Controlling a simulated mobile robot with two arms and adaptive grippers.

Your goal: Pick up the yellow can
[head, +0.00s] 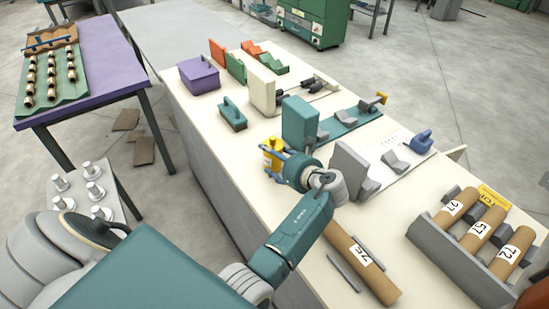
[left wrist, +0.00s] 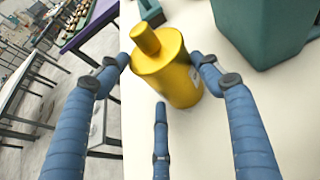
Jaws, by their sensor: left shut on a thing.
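The yellow can (head: 272,150) stands near the left edge of the cream bench in the head view, partly hidden by my left gripper. It fills the upper middle of the left wrist view (left wrist: 172,75), with its narrow neck toward the top left. My left gripper (head: 286,163) is shut on the can. In the left wrist view its blue fingers (left wrist: 160,80) lie on both sides of the can, and a third finger is below it. The can looks slightly tilted in that view; I cannot tell whether it touches the bench. My right gripper is not in view.
A teal block (head: 300,122) stands just beyond the can, and a teal brush-like tool (head: 232,114) lies to its left. A grey rack (head: 462,262) with cardboard tubes is at the right. A loose tube (head: 362,263) lies near my left arm. Bare bench shows around the can.

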